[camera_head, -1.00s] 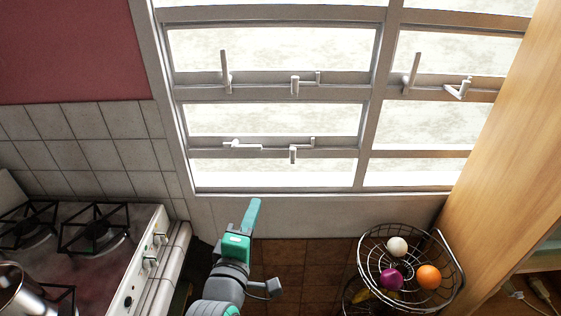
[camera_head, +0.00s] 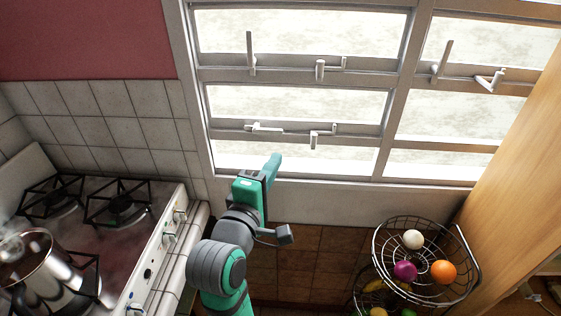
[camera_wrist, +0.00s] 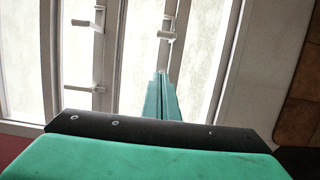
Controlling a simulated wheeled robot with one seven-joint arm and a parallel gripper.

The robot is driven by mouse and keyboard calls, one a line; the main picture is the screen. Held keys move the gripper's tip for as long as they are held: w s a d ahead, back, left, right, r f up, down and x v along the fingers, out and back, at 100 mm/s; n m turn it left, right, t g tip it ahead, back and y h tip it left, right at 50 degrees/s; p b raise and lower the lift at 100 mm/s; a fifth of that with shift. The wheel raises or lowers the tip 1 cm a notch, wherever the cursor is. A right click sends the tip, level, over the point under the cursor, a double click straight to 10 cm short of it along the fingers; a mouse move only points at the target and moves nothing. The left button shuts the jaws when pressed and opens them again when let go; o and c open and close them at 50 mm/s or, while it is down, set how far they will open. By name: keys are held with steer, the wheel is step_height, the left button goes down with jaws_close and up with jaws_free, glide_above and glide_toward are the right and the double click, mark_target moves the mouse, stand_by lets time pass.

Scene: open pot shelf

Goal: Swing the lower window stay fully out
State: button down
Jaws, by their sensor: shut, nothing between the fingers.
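The lower window stay (camera_head: 267,129) is a small pale metal bar lying roughly level along the lower window rail, at the left of the lower pane. A short pale handle (camera_head: 314,140) hangs from the same rail to its right. My gripper (camera_head: 275,158) is shut and empty. Its green fingers point up at the window, a little below the stay in the picture and apart from it there. In the wrist view the closed fingers (camera_wrist: 161,78) point along the lower rail; the left part of the stay cannot be made out behind them.
The upper rail carries an upright stay (camera_head: 251,54) and a handle (camera_head: 320,69). A stove (camera_head: 85,240) with a steel pot (camera_head: 40,262) stands left of my arm. A wire fruit basket (camera_head: 468,285) stands right. A wooden panel (camera_head: 520,170) bounds the right side.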

steer(key=w+d, duration=0.6)
steer(key=w, duration=0.1)
steer(key=shift+w, duration=0.35)
steer(key=shift+d, duration=0.1)
